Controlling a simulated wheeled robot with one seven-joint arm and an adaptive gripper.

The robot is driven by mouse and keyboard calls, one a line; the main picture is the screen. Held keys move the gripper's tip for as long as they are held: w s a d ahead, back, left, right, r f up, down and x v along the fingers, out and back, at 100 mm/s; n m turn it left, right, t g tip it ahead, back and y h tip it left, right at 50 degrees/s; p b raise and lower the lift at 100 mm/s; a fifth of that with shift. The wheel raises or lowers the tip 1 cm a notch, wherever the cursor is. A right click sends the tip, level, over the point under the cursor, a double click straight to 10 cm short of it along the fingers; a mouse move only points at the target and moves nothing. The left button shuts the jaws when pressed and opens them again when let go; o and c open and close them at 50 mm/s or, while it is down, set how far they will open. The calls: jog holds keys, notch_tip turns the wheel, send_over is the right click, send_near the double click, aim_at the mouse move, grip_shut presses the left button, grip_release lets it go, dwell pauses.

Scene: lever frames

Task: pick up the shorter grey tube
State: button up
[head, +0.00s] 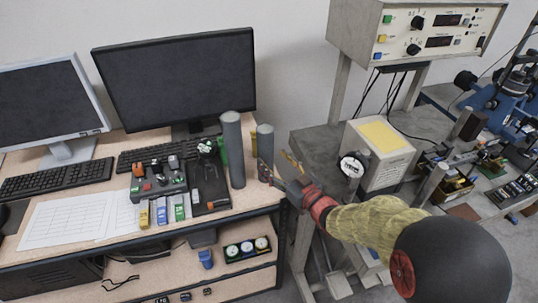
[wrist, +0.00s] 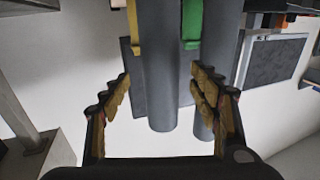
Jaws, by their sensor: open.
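The shorter grey tube (head: 265,143) stands upright near the right edge of the desk, just right of the taller grey tube (head: 233,150). My gripper (head: 279,167) is open at the right of the shorter tube, and one finger overlaps its lower part in the head view. The wrist view appears upside down. There a near grey tube (wrist: 160,85), apparently the shorter one, runs down between the open fingers of my gripper (wrist: 160,95). A second grey tube (wrist: 203,125) shows behind it, partly hidden by the right finger. I cannot tell whether anything touches.
A black monitor (head: 175,80) and keyboard (head: 150,157) stand behind and left of the tubes. A dark tray (head: 209,192) lies beside the taller tube. A green item (head: 223,150) is partly hidden behind that tube. A grey bench (head: 315,150) stands to the right.

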aim_at(270, 157)
jog(key=b+x, duration=0.1)
jog(key=x, duration=0.4)
jog(key=shift+a+f+b, duration=0.1)
jog(key=shift+b, duration=0.2)
jog(key=c, duration=0.4)
grip_shut()
dwell(0.6)
